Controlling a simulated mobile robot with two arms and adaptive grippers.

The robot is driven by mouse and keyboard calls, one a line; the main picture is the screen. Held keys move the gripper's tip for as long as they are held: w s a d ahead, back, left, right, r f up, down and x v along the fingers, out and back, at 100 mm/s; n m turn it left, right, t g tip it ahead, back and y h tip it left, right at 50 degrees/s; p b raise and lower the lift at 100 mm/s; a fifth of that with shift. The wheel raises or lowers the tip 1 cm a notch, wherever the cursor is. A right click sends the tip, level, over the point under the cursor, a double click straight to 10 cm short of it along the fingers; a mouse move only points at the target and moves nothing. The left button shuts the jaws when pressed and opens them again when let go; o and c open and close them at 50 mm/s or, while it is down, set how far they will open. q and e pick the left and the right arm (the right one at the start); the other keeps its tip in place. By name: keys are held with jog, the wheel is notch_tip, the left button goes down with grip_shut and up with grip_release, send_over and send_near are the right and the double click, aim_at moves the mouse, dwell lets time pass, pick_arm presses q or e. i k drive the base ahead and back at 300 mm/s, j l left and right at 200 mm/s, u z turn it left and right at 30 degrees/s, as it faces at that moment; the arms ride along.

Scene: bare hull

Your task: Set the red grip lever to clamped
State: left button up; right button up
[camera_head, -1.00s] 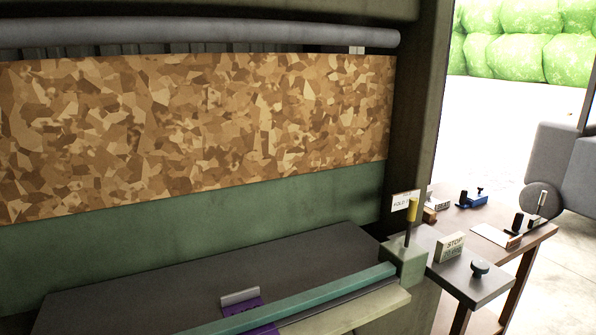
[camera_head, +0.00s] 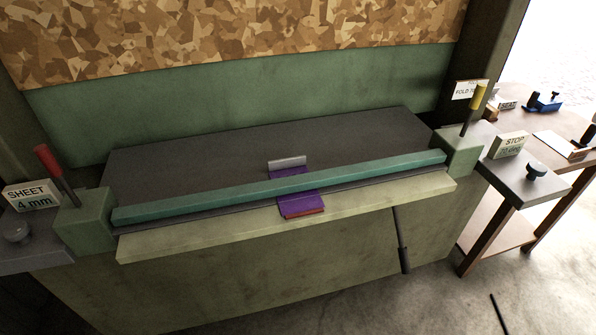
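The red grip lever (camera_head: 47,159) stands at the left end of the folding machine. Its dark rod rises from a green block (camera_head: 86,221) and leans up and to the left. A long teal bar (camera_head: 285,186) runs from this block to the right block. A purple sheet piece (camera_head: 297,196) with a grey top edge and a red front edge passes under the bar near the middle. A yellow-handled lever (camera_head: 477,97) rises from the right block (camera_head: 461,149), leaning slightly right. Neither of my grippers is in view.
A sign reading "SHEET 4 mm" (camera_head: 32,196) and a dark knob (camera_head: 15,230) sit at far left. A "STOP" sign (camera_head: 510,144) and knob (camera_head: 536,171) sit at right. A dark handle (camera_head: 402,241) hangs below the pale front apron (camera_head: 200,232). A brown table (camera_head: 579,124) stands right.

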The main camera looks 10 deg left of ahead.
aim_at(46, 155)
jog(key=j, duration=0.85)
jog(key=k+j+z, duration=0.15)
jog(key=j, duration=0.7)
